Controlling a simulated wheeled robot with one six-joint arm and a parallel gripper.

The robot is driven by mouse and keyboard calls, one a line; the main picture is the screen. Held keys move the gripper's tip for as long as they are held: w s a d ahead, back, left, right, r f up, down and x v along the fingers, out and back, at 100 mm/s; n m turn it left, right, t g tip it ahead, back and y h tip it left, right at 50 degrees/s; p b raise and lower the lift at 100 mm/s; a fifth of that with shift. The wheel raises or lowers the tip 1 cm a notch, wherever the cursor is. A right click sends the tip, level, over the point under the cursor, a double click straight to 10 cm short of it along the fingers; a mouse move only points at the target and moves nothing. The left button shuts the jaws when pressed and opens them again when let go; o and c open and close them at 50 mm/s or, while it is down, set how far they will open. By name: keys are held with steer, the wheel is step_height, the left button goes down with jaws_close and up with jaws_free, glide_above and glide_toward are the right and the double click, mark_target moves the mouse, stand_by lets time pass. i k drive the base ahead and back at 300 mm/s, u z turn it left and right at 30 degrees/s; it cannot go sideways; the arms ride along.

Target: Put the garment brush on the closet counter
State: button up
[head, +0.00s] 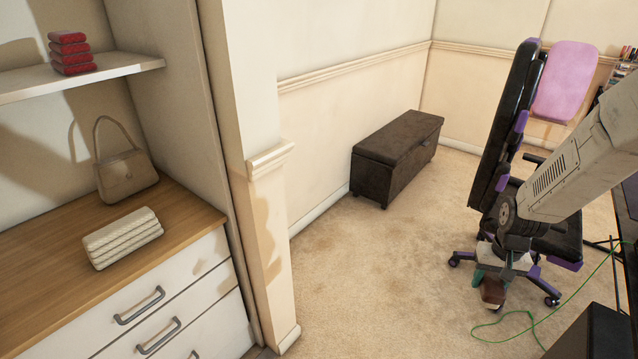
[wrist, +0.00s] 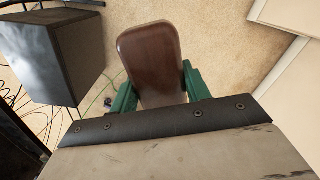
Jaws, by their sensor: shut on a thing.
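My gripper (head: 492,280) hangs at the lower right of the head view, in front of the office chair. Its green fingers are shut on the garment brush (wrist: 150,60), which shows a smooth brown back in the wrist view. In the head view the brush (head: 492,293) is a small brown shape below the fingers, above the carpet; its bristles cannot be made out. The closet counter (head: 50,262) is a wooden top above white drawers at the left, well apart from my gripper. A beige handbag (head: 126,175) and a folded cream cloth stack (head: 123,238) stand on it.
A shelf (head: 90,77) with red folded items (head: 70,53) is above the counter. A wall pillar (head: 262,200) borders the closet. A dark bench (head: 397,158) stands by the wall. Open carpet lies between closet and office chair (head: 508,130). A green cable (head: 530,312) lies at right.

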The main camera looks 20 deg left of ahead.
mark_target(30, 300)
steer(key=i, duration=0.6)
steer(key=u, duration=1.95)
